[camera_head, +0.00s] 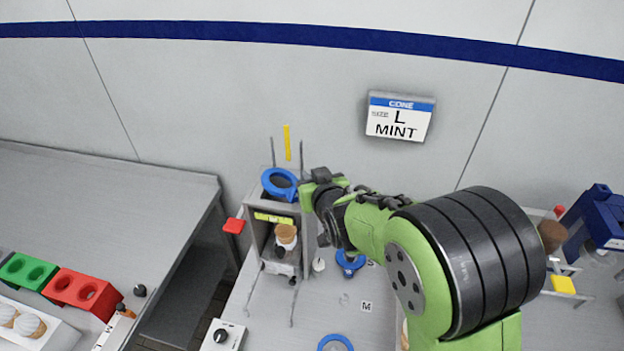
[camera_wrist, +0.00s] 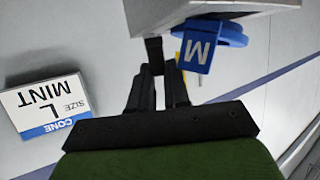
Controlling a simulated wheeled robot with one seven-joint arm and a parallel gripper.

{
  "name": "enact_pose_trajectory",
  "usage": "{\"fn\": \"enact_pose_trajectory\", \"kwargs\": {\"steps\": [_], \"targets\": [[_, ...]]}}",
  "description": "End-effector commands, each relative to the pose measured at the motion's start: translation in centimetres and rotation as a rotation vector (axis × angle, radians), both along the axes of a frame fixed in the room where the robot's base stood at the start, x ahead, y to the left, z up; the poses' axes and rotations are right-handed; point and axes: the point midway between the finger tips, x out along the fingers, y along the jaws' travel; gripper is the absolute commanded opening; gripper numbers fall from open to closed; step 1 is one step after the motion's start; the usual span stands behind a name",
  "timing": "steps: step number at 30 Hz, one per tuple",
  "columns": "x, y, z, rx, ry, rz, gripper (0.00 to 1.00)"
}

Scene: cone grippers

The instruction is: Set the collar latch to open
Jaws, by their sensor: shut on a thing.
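The blue collar (camera_head: 279,184), a ring, sits on top of the grey box-shaped stand, and its M tag (camera_wrist: 199,56) shows upside down in the wrist view. A small black piece (camera_wrist: 154,50), seemingly the collar latch, sticks out beside the grey housing. My gripper (camera_head: 312,185) is at the right side of the collar, level with the stand's top. In the wrist view my gripper (camera_wrist: 159,72) has its fingers close together, shut on the black piece. The head view hides the latch behind my gripper, and I cannot tell its setting.
The grey stand (camera_head: 255,225) holds a cone with a brown top (camera_head: 286,236) in its front opening. A wall sign (camera_head: 399,117) reads CONE SIZE L MINT. Other blue rings (camera_head: 350,262) lie on the counter. A red part (camera_head: 234,226) juts from the stand's left.

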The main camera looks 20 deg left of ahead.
Motion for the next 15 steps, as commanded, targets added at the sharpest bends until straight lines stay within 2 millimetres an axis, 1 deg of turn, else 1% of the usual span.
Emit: {"fn": "enact_pose_trajectory", "kwargs": {"steps": [1, 5, 12, 15], "targets": [[-0.2, -0.3, -1.2, -0.020, 0.025, 0.000, 0.00], [0.1, -0.6, -1.6, -0.019, 0.031, 0.034, 0.00], [0.5, -1.2, -1.8, -0.013, 0.029, 0.184, 0.00], [0.5, -1.3, -1.7, -0.015, 0.026, 0.230, 0.00]]}}
